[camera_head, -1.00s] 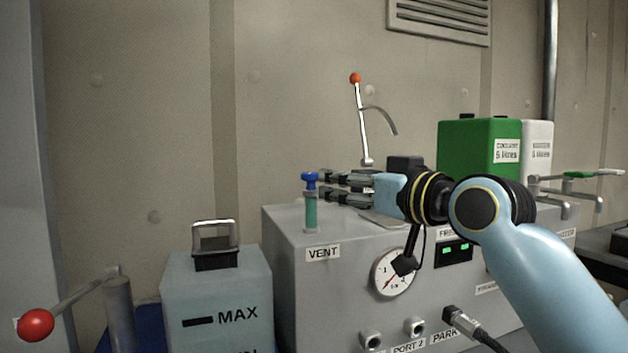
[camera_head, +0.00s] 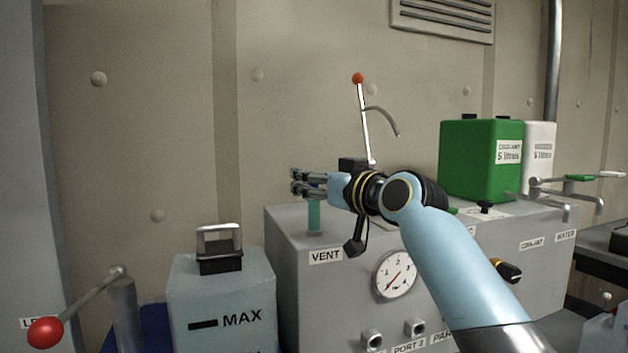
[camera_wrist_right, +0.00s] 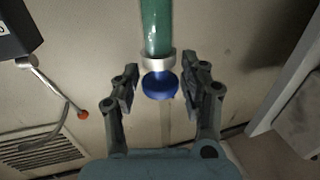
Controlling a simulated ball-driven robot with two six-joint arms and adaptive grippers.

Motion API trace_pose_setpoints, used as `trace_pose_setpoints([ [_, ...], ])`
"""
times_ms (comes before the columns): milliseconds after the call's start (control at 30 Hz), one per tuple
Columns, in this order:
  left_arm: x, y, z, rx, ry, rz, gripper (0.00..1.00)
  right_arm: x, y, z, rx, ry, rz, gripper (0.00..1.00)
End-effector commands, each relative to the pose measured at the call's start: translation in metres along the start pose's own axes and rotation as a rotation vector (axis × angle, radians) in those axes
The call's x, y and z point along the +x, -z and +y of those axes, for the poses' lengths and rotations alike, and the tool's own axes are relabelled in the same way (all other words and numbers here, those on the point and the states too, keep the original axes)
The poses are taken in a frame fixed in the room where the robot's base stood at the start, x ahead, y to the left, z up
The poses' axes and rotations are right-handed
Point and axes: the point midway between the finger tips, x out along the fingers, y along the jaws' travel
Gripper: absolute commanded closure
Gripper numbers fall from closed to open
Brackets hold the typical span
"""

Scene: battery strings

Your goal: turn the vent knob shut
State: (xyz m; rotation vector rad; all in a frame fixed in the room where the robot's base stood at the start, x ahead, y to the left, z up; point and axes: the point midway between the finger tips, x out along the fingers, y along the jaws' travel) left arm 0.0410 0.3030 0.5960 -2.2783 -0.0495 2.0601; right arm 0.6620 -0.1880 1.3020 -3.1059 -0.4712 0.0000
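The vent's green stem (camera_head: 313,216) stands upright on the grey cabinet (camera_head: 290,262), above the VENT label (camera_head: 326,256). My right gripper (camera_head: 303,182) reaches in from the right at the top of the stem, and its fingers hide the blue knob in the head view. In the right wrist view, the blue knob (camera_wrist_right: 160,86) sits below a pale collar on the green stem (camera_wrist_right: 156,28). The two fingers (camera_wrist_right: 160,80) are open on either side of it, with a gap at each side. My left gripper is not in view.
A pressure gauge (camera_head: 394,275) is on the cabinet front. A red-tipped lever (camera_head: 364,125) stands behind my right arm. A green coolant container (camera_head: 478,160) is on the cabinet top. A grey MAX tank (camera_head: 220,300) and a red-ball lever (camera_head: 46,332) are at left.

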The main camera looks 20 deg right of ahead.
Motion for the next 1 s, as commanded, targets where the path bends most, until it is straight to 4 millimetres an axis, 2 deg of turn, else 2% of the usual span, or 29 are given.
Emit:
trace_pose_setpoints([
  [67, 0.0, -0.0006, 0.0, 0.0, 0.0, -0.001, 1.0, -0.0001, -0.0001, 0.0001, 0.0, 0.0, 0.0, 0.69],
  [300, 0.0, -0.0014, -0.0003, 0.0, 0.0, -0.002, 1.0, -0.0002, -0.0001, 0.0, 0.0, 0.0, 0.0, 1.0],
  [1000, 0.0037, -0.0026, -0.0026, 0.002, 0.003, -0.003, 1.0, -0.0003, -0.0015, -0.0002, 0.002, 0.014, -0.002, 1.0],
])
